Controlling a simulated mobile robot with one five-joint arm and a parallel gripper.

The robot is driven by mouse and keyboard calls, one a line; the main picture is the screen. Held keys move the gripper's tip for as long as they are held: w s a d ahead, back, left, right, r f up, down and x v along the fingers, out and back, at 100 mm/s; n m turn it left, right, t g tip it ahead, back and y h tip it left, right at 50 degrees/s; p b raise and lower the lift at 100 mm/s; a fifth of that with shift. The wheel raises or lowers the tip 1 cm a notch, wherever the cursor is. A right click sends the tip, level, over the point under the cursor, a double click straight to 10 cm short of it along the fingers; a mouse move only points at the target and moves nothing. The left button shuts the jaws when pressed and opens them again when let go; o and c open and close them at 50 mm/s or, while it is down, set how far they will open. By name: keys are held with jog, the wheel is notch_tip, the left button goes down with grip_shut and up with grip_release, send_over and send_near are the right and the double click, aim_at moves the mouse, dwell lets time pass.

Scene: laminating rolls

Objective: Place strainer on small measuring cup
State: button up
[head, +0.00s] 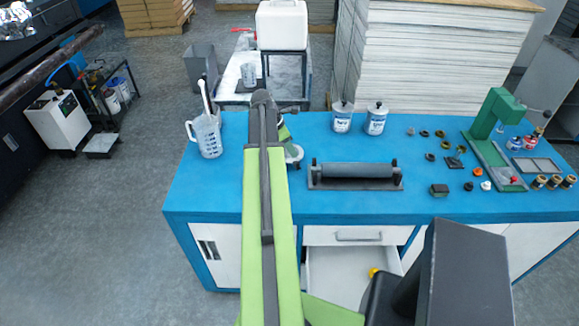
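A clear measuring cup (208,138) with blue markings and a handle stands at the left of the blue bench. A pale long-handled tool (205,95) stands up at its rim; I cannot tell whether this is the strainer. Another small clear cup (249,75) is on the table behind. A small pale round thing (294,154) shows just right of my arm, partly hidden; it is too small to name. My green arm reaches over the bench, right of the measuring cup. My gripper is mostly hidden behind the arm's end, and its fingers cannot be made out.
A black roller (355,170) in a tray lies mid-bench, with two labelled tins (341,117) (376,119) behind it. A green press (492,130), small jars and loose parts fill the right. An open drawer (345,275) juts out in front. The bench's front left is clear.

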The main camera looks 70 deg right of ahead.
aim_at(296, 167)
jog(key=b+x, duration=0.3)
jog(key=x, duration=0.1)
jog(key=b+x, duration=0.3)
jog(key=x, duration=0.1)
jog(key=shift+w+a+f, duration=0.1)
jog(key=shift+w+f, duration=0.05)
jog(key=shift+w, duration=0.05)
grip_shut()
dwell(1.2)
